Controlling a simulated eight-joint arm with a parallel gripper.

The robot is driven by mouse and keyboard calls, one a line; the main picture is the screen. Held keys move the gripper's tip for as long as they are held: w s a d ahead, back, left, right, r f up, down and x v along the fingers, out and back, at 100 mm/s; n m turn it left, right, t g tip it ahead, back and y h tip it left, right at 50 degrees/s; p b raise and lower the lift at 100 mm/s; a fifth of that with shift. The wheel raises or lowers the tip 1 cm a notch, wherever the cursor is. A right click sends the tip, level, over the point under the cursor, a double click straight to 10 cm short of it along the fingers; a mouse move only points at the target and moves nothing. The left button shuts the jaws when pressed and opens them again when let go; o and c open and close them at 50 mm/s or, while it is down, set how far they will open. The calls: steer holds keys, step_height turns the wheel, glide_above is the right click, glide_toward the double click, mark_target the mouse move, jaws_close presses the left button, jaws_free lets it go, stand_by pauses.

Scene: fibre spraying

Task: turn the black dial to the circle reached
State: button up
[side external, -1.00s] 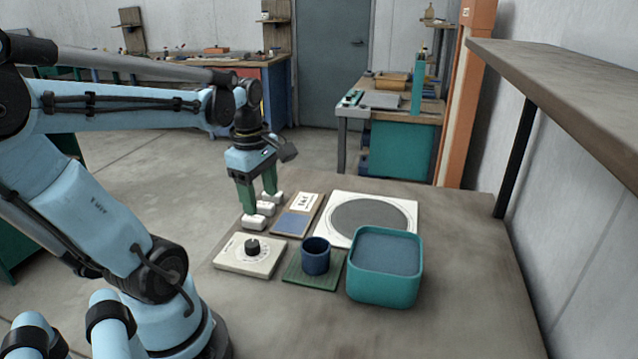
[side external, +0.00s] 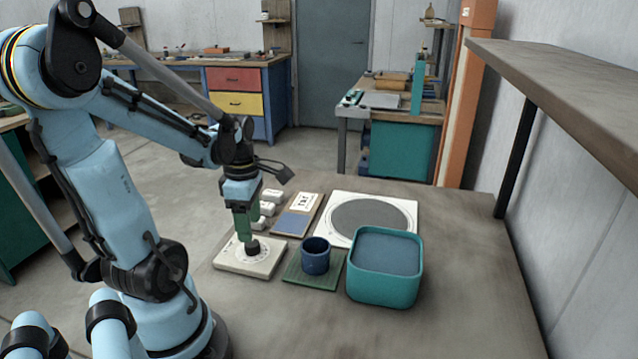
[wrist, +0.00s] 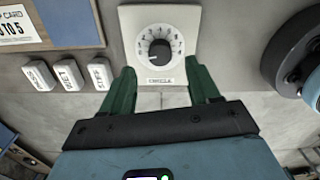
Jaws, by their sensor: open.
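The black dial (side external: 252,247) sits on a pale square plate (side external: 264,264) near the table's front left edge. In the wrist view the dial (wrist: 159,50) has a light pointer line toward the lower left and a ring of numbers around it. A label is on the plate below the ring. My gripper (side external: 248,241) is directly over the dial, pointing down. In the wrist view its two green fingers (wrist: 160,80) are apart, with the dial beyond and between them. I cannot tell whether a finger touches the dial. No printed circle is clear on the plate.
Three white labelled blocks (wrist: 67,74) lie beside the plate. A card board (side external: 297,215) lies behind. A blue cup (side external: 315,257) stands on a green mat (side external: 323,283), right of the plate. A teal bin (side external: 384,290) and a round grey disc (side external: 371,220) are further right.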

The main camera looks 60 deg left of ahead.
mark_target(252, 247)
steer(key=shift+f, duration=2.35)
steer(key=c, duration=1)
steer(key=shift+c, duration=0.2)
